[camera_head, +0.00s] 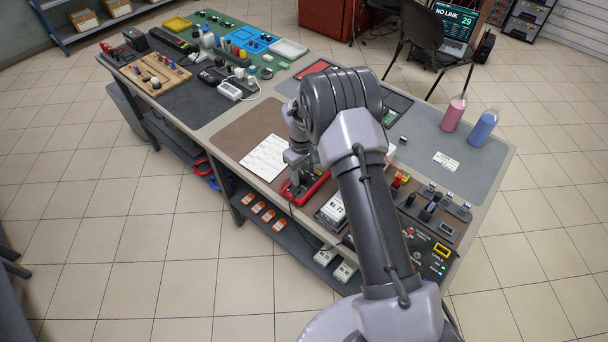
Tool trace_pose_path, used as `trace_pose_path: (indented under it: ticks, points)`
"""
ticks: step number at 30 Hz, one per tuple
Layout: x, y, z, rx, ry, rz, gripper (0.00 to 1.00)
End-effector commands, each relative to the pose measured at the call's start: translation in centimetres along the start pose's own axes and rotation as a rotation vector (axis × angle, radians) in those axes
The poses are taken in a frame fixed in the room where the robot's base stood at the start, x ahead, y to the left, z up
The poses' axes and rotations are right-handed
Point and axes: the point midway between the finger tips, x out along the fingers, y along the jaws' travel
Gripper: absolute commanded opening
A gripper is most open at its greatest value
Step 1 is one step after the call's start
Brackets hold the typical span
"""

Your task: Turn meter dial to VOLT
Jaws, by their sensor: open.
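A red-edged device (320,186), which looks like the meter, lies near the front edge of the workbench, left of my arm. My gripper (296,184) points down directly over it and is open. It covers most of the meter's face, so the dial and its VOLT mark are hidden. I cannot tell whether the fingers touch the dial or stand around it.
A white printed sheet (265,156) lies left of the meter on the bench. A boxy white-and-black unit (331,211) stands close on its right, beside my arm. Pink (453,114) and blue (482,127) bottles stand at the far right. The brown mat (238,134) has bare room.

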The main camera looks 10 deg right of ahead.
Motion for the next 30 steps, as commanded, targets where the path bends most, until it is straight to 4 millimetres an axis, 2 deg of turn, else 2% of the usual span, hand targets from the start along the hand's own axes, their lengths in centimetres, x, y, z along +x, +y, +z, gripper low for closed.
trace_pose_path:
  ticks: [9,11,15,18,30]
  points:
    - [0.36,0.00,0.01,0.001,0.000,0.000,0.54]
    - [0.36,0.00,0.01,0.000,0.000,0.000,0.45]
    - [0.35,0.00,0.01,0.000,0.000,0.000,0.17]
    - [0.34,0.00,0.01,0.000,0.000,0.000,0.00]
    - [0.43,-0.01,-0.02,0.088,-0.004,0.000,0.00]
